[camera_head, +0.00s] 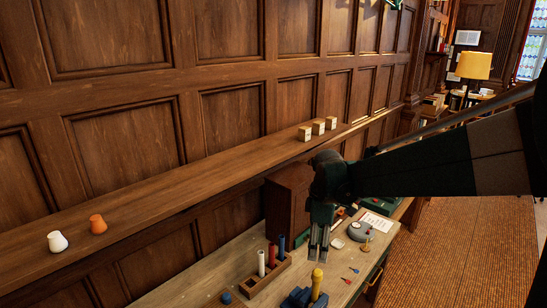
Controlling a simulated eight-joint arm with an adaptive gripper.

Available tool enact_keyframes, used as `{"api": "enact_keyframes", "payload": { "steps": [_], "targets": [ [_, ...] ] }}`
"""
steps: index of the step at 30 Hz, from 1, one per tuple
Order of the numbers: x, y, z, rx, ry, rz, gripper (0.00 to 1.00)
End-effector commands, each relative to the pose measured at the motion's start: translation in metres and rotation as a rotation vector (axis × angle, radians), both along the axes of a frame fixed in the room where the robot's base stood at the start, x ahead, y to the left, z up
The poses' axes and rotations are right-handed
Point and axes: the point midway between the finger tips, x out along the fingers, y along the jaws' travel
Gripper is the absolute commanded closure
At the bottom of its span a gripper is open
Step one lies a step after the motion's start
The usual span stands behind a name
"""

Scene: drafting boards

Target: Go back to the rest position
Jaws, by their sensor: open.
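My gripper (319,246) hangs at the end of my dark arm, which reaches in from the right. Its two pale fingers point down above the wooden desk (222,267), with a narrow gap between them. Nothing shows between the fingers. I cannot tell the exact height of the fingers over the desk.
A wooden rack (262,280) holds white, red and blue cylinders left of my gripper. A dark wooden box (283,205) stands behind. Open floor (465,250) lies right.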

Motion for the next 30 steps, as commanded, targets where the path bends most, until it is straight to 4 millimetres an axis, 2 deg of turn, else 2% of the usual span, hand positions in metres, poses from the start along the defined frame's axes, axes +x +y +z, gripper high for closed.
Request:
{"api": "enact_keyframes", "payload": {
  "steps": [8, 19, 30],
  "targets": [
    [-0.025, -0.005, 0.002, 0.006, -0.050, -0.104, 0.59],
    [-0.070, -0.013, 0.005, 0.033, -0.152, -0.311, 0.59],
    [-0.117, -0.021, -0.002, 0.080, -0.251, -0.519, 0.59]
  ]
}}
